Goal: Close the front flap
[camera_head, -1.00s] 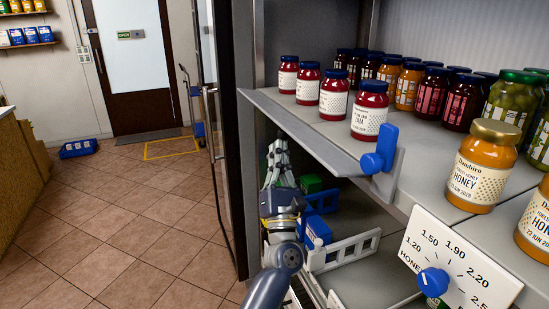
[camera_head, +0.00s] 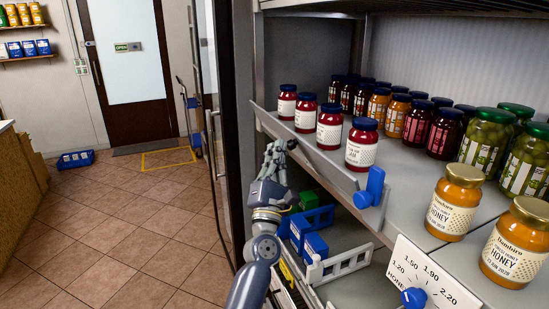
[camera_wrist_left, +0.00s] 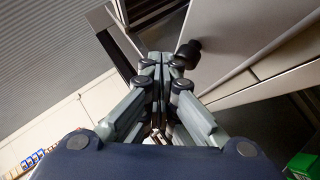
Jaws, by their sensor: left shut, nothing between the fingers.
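The front flap (camera_head: 318,160) is a long light grey strip along the front edge of the jar shelf. My left gripper (camera_head: 280,146) is shut and empty, just in front of the flap's far part; contact is unclear. In the left wrist view its fingers (camera_wrist_left: 160,62) are together, beside a grey panel (camera_wrist_left: 245,40) and a dark round knob (camera_wrist_left: 188,53). My right gripper is not in view.
Red jam jars (camera_head: 361,144) stand right behind the flap, with honey jars (camera_head: 452,203) nearer. A price dial plate (camera_head: 432,276) is at the near front edge. Below are blue crates (camera_head: 314,246) and a white rack (camera_head: 345,262).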

